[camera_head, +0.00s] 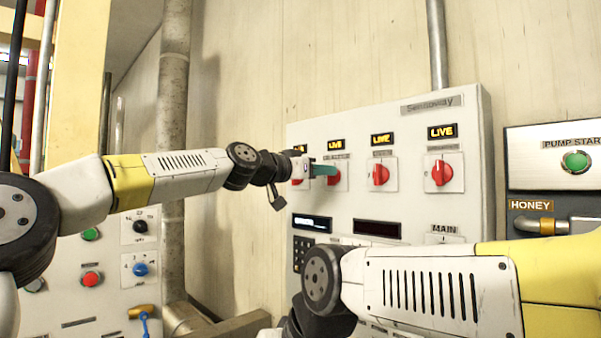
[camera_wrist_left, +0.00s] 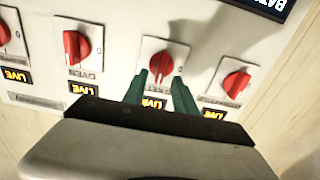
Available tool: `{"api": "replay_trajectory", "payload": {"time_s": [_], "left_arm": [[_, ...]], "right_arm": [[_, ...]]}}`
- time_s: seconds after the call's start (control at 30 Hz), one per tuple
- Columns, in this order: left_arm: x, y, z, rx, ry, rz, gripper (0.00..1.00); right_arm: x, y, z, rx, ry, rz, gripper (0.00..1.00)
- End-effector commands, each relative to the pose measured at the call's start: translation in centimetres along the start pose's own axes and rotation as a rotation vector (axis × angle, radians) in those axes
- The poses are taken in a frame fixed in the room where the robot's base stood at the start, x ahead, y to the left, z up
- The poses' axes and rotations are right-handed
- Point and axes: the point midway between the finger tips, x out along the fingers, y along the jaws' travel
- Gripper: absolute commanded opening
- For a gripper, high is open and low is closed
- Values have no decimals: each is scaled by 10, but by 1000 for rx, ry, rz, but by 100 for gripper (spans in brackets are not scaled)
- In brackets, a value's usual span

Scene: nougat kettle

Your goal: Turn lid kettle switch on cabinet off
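The pale cabinet (camera_head: 410,113) has a row of red rotary switches under lit LIVE displays. The labels are too small to tell which one is the lid kettle switch. My left gripper (camera_head: 335,171) is at the second switch from the left (camera_head: 334,182) in the head view. In the left wrist view, which is upside down, the green fingers of the left gripper (camera_wrist_left: 160,80) are apart, one on each side of this red knob (camera_wrist_left: 161,65). I cannot tell whether they touch it. My right arm crosses the lower right, its gripper out of sight.
Neighbouring red switches (camera_head: 379,174) (camera_head: 443,173) sit close on the right. A panel with a green pump button (camera_head: 575,161) and a honey pipe (camera_head: 533,224) stands at the far right. Another control panel (camera_head: 110,258) is at the lower left, beside a vertical pipe (camera_head: 173,120).

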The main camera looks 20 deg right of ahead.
Motion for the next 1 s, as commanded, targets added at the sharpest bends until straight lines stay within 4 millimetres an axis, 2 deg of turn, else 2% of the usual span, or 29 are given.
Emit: {"api": "replay_trajectory", "payload": {"time_s": [0.2, 0.5, 0.53, 0.7, 1.0], "left_arm": [[13, 1, 0, 2, 0, 1, 34], [15, 0, 0, 2, -1, 0, 34], [15, 0, 0, 2, -1, 0, 32], [14, 1, 0, 2, -1, 0, 0], [14, 0, 0, -6, -1, 0, 0]], "right_arm": [[0, 0, 0, 0, 0, 0, 36], [0, 0, 0, 0, 0, 0, 36], [0, 0, 0, 0, 0, 0, 36], [0, 0, 0, 0, 0, 0, 36], [0, 0, 0, 0, 0, 0, 36]]}}
